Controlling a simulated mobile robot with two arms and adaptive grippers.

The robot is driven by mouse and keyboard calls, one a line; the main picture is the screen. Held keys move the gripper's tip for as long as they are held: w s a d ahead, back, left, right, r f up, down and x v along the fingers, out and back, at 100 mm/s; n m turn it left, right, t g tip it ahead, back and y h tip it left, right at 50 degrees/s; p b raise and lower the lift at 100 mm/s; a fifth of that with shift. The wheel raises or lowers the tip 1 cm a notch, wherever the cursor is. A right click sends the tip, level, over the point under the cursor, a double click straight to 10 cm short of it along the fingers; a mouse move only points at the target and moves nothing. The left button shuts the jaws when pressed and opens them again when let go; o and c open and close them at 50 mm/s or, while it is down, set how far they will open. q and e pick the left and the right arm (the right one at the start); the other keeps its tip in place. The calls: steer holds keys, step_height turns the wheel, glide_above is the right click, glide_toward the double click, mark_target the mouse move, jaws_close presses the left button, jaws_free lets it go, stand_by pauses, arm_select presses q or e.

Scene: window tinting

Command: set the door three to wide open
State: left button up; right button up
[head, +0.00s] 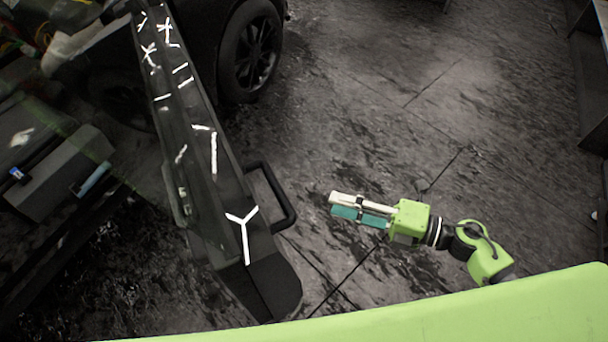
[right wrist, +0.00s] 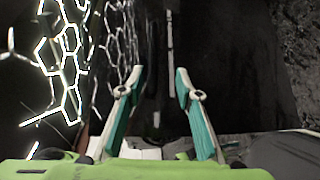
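The car door (head: 225,195) stands swung out from the car body in the head view. It is a long dark panel seen from above with white line marks along it. A black bar-shaped handle (head: 291,212) sticks out from its right side. My right gripper (head: 334,204) is to the right of the handle, apart from it, with its fingers pointing left toward the door. In the right wrist view the right gripper (right wrist: 160,78) has its two teal-padded fingers spread with nothing between them. My left gripper is not in view.
A car wheel (head: 251,50) is at the top of the head view, beyond the door. The car's interior with a grey seat-like block (head: 55,172) lies to the left. The dark floor (head: 400,100) right of the door is clear.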

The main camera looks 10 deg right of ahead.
steer(key=r+n+g, duration=0.1)
steer(key=p, duration=0.1)
glide_toward(281, 196)
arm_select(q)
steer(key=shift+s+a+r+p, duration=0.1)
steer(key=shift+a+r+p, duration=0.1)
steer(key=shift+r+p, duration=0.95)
arm_select(e)
steer(key=shift+w+d+f+x, duration=0.1)
steer(key=shift+f+x, duration=0.1)
steer(key=shift+x, duration=1.55)
steer(key=shift+w+d+f+x, duration=0.1)
steer(key=shift+f+x, duration=0.1)
steer(key=shift+x, duration=1.5)
steer(key=shift+w+d+f+x, duration=0.1)
steer(key=shift+f+x, duration=0.05)
steer(key=shift+x, duration=1.6)
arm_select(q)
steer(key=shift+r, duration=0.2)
arm_select(e)
steer(key=shift+c, duration=0.4)
